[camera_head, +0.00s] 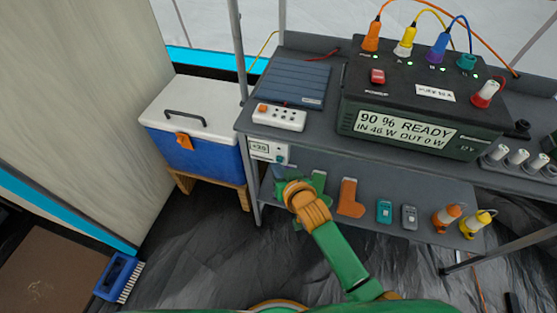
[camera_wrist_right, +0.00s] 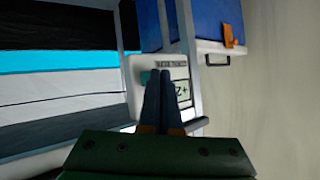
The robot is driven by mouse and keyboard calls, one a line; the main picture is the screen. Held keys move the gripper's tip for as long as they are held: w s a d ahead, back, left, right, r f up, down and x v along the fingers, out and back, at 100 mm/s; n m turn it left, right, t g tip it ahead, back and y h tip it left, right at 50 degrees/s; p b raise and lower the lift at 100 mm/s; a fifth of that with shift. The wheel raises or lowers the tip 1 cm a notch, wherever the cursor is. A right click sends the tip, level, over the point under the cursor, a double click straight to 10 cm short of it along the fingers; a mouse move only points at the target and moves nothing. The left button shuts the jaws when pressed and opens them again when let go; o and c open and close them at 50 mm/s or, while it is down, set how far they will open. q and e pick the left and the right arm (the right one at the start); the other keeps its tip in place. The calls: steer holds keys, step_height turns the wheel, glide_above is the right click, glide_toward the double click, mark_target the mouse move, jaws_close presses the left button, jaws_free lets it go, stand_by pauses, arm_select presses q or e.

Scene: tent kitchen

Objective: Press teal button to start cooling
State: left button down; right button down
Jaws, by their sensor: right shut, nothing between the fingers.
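A small white control panel (camera_head: 262,149) with a display reading about +35 hangs at the front left edge of the grey table. Its teal button (camera_head: 281,159) is at the panel's lower right. In the right wrist view the panel (camera_wrist_right: 137,105) appears rotated, and the teal button (camera_wrist_right: 145,77) shows just left of my fingertips. My right gripper (camera_head: 279,172) is just below the panel. Its dark fingers (camera_wrist_right: 166,72) are shut and empty, and cover part of the panel and display. Contact with the button cannot be told. My left gripper is not in view.
A blue cooler with a white lid (camera_head: 200,105) stands left of the table on a wooden stand. A power station (camera_head: 420,123) and white socket strip (camera_head: 280,117) are on the tabletop (camera_head: 330,143). Several tools lie on the lower shelf, including an orange one (camera_head: 350,197).

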stand_by(0.6)
steer(key=shift+w+d, duration=0.15)
steer(key=shift+w, duration=0.3)
steer(key=shift+s+p, duration=0.4)
steer(key=shift+s, duration=0.05)
steer(key=shift+s+a, duration=0.1)
steer(key=shift+a, duration=0.1)
steer(key=s+p, duration=0.1)
steer(key=s+a+p, duration=0.1)
steer(key=s, duration=0.3)
steer(key=shift+s+a+p, duration=0.25)
steer(key=shift+a+p, duration=0.15)
